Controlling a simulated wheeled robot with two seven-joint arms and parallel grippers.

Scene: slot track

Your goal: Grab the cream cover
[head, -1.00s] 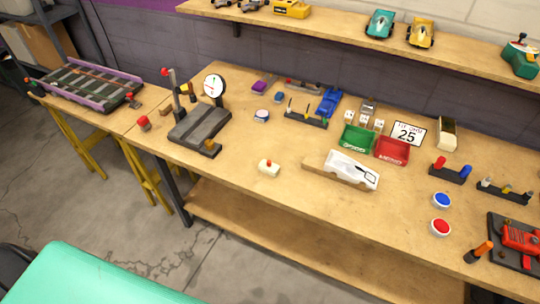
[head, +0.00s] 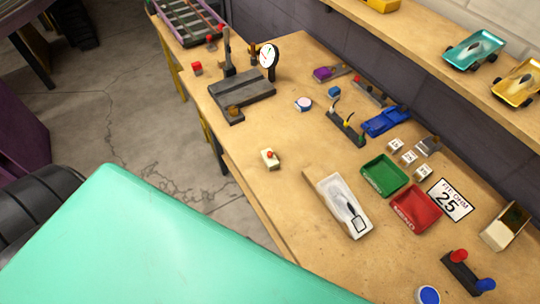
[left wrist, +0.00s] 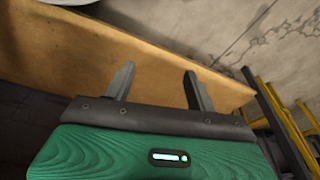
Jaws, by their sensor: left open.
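A whitish, shell-like cover (head: 338,202) with a dark window outline lies on a wooden block on the bench in the head view; it is the closest match to the cream cover. A cream open-ended box (head: 507,227) stands farther right, so I cannot be fully sure which is meant. My left gripper (left wrist: 158,82) shows only in the left wrist view. Its two fingers are apart with nothing between them, facing a wooden board edge. The cover is not clearly seen there. My right gripper is not in view.
The bench (head: 215,170) holds a cream block with a red button (head: 270,158), a green tray (head: 384,175), a red tray (head: 416,208), a number card (head: 450,200) and a dial gauge (head: 268,56). A shelf with model cars runs above. Bench around the button block is clear.

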